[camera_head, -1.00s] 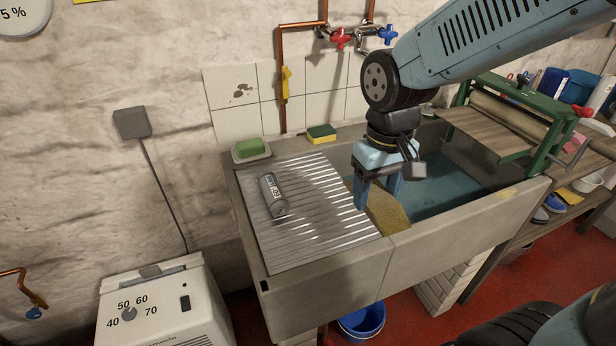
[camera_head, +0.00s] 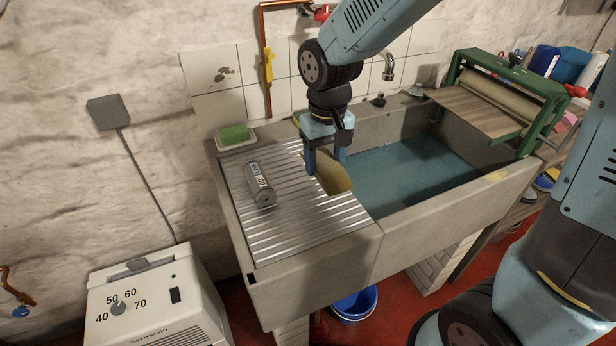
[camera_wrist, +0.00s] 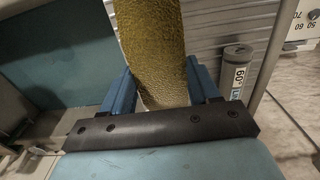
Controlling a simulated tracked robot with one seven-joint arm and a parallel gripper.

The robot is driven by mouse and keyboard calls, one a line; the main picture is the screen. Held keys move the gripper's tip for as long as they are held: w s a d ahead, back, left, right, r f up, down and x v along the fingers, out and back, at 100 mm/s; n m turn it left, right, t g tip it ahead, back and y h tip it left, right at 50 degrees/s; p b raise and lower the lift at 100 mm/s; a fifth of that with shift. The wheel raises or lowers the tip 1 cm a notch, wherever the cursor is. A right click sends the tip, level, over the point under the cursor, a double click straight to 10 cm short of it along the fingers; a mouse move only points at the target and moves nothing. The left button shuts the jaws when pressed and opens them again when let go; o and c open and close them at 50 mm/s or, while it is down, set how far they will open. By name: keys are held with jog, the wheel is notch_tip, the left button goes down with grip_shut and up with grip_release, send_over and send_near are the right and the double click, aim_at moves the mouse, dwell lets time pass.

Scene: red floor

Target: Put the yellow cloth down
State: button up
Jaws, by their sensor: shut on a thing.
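The yellow cloth (camera_head: 336,178) hangs in my gripper (camera_head: 325,164) at the border between the ribbed metal draining board (camera_head: 300,228) and the water-filled basin. In the wrist view the cloth (camera_wrist: 152,45) runs between the two blue fingers of my gripper (camera_wrist: 160,85), which are shut on it. The wrist view shows the ribbed board on the right side and the blue water on the left. I cannot tell whether the cloth's lower edge touches the board.
A grey can (camera_head: 261,184) lies on the board's left part. A green soap bar (camera_head: 234,134) sits in a white dish at the back left corner. The basin water (camera_head: 415,170) is to the right. A green-framed mangle (camera_head: 500,100) stands on the far right. The board's front is clear.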

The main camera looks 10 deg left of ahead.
send_over(310, 188)
notch_tip(310, 188, down, 6)
jog(key=shift+r, duration=0.25)
jog(key=shift+f, duration=1.55)
jog(key=shift+f, duration=0.1)
jog(key=o, duration=1.3)
jog(key=shift+c, duration=0.2)
notch_tip(310, 188, up, 12)
jog(key=shift+r, duration=0.15)
